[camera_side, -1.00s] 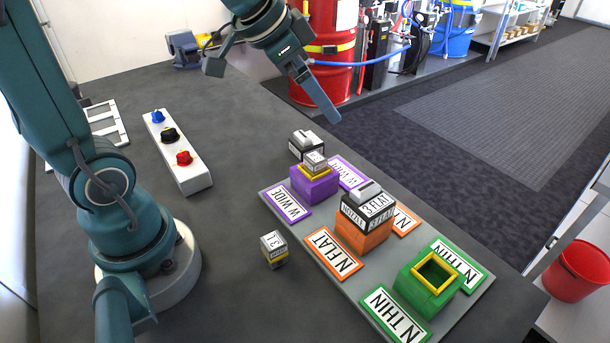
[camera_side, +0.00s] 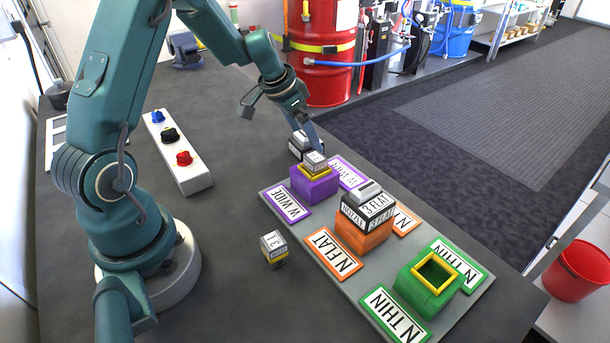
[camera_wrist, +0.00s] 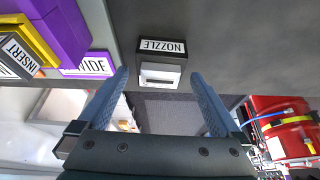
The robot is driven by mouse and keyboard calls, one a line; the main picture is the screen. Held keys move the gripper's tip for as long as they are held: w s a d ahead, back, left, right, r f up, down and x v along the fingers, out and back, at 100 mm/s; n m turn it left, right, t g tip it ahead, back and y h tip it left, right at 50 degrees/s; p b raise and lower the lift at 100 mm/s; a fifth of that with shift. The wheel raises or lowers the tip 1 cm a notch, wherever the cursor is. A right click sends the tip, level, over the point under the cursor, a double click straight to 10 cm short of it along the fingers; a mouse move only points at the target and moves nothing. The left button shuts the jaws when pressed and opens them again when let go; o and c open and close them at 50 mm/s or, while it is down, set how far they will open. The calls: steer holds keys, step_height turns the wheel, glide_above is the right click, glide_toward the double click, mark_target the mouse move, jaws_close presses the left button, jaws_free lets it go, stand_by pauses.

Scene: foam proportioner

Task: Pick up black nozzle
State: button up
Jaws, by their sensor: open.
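The black nozzle (camera_side: 299,144) is a block with a white label and a pale raised top. It stands on the table behind the purple holder. In the wrist view the nozzle (camera_wrist: 160,62) lies ahead, roughly midway between the two blue fingers and beyond their tips. My gripper (camera_side: 312,140) has come down close beside the nozzle, and a finger partly hides its right side in the side view. In the wrist view my gripper (camera_wrist: 161,78) is open, with nothing held between the fingers.
The purple holder (camera_side: 314,185) with a small insert on it stands close in front. An orange holder (camera_side: 362,236) carries another nozzle, and a green holder (camera_side: 428,283) is empty. A loose small block (camera_side: 273,248) stands on the table. A button box (camera_side: 178,152) is to the left.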

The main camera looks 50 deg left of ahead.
steer(key=shift+w+f, duration=0.2)
steer(key=shift+f, duration=0.3)
steer(key=c, duration=1.4)
steer(key=shift+r, duration=0.1)
